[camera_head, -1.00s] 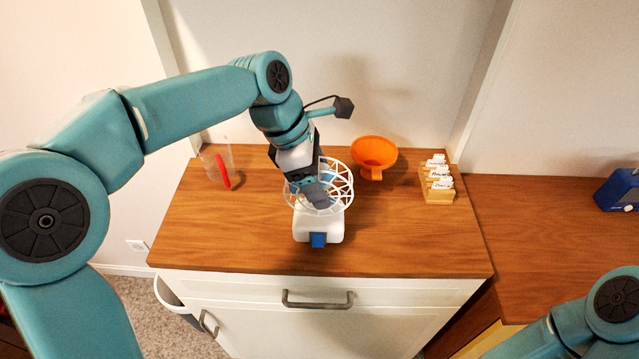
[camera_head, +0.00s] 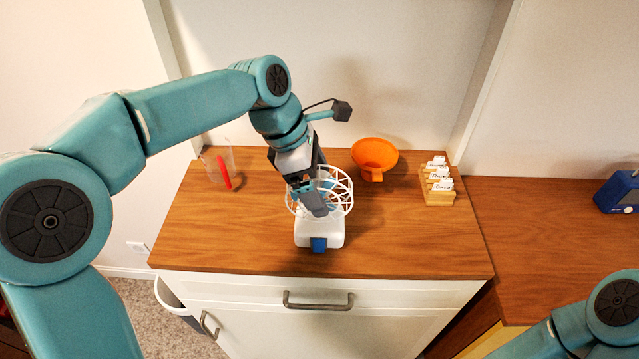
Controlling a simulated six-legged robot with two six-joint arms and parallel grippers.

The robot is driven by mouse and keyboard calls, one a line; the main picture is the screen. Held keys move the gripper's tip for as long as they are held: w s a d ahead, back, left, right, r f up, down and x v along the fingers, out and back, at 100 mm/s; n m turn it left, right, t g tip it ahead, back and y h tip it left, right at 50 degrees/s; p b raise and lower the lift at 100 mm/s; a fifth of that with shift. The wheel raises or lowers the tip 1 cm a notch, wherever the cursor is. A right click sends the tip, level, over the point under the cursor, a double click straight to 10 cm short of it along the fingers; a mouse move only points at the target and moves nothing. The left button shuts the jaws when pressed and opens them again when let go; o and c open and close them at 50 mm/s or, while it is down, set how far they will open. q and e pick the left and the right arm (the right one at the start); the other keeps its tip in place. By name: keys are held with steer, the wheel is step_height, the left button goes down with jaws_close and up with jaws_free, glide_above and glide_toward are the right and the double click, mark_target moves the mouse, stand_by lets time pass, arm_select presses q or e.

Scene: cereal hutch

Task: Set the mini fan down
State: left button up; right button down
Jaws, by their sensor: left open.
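The mini fan has a white round wire cage (camera_head: 338,183), a white base (camera_head: 320,232) and a blue knob on the base's front. It stands upright on the wooden counter top (camera_head: 230,240), near the middle. My left gripper (camera_head: 318,204) reaches down from the upper left and is open at the fan's cage, overlapping it in the picture. Its fingers hide part of the cage, and I cannot tell whether they touch it. My right gripper is out of view; only part of my right arm shows at the lower right.
A wooden card holder (camera_head: 437,184) with white cards is at the right. A clear cup with a red part (camera_head: 223,172) is at the left. The counter's front is clear. A blue box (camera_head: 618,192) is far right.

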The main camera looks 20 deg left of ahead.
arm_select(q)
steer(key=p+v, duration=0.1)
steer(key=v, duration=1)
steer(key=shift+s+r, duration=0.1)
